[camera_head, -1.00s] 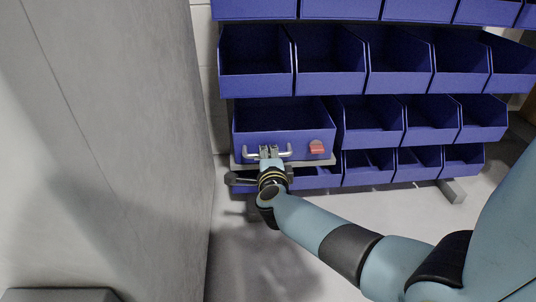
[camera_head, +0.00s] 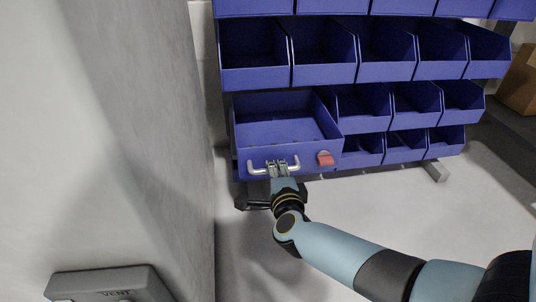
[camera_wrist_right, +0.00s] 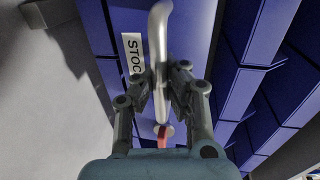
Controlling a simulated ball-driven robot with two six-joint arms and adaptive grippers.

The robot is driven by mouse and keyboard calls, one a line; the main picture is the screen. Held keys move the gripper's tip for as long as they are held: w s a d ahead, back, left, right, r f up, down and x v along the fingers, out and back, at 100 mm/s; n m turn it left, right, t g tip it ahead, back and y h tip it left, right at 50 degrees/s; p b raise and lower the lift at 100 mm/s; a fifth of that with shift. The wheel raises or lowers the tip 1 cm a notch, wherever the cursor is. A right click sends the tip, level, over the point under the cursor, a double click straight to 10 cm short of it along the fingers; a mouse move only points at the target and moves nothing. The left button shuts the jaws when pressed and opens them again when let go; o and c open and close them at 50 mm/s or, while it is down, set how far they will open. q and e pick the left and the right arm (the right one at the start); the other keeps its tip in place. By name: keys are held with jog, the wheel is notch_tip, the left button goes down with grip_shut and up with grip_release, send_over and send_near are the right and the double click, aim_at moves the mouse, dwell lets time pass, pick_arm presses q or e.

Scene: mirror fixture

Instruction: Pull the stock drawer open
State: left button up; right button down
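The stock drawer (camera_head: 290,160) is a blue box drawer at the lower left of the bin rack in the head view. It stands out from the rack, and its empty-looking inside shows from above. A pale bar handle (camera_head: 256,170) runs across its front, with a red tab (camera_head: 325,158) to the right. My right gripper (camera_head: 278,168) is at the middle of the handle. In the right wrist view its fingers (camera_wrist_right: 160,88) are closed around the handle bar (camera_wrist_right: 160,30), beside a white label (camera_wrist_right: 132,55) reading "STOC". My left gripper is not in view.
Rows of blue open bins (camera_head: 390,50) fill the rack above and right of the drawer. A grey wall (camera_head: 140,130) runs close along the left. A grey box marked "VENT" (camera_head: 110,284) is at the lower left. The floor (camera_head: 400,215) in front is clear.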

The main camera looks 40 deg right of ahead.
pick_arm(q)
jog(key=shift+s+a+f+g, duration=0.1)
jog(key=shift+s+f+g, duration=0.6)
pick_arm(e)
jog(key=f+v, duration=0.1)
jog(key=v, duration=0.6)
jog(key=shift+f, duration=0.15)
jog(key=c, duration=1.3)
grip_release()
jog(key=shift+c, duration=0.2)
jog(key=v, duration=0.7)
jog(key=shift+s+a, duration=0.2)
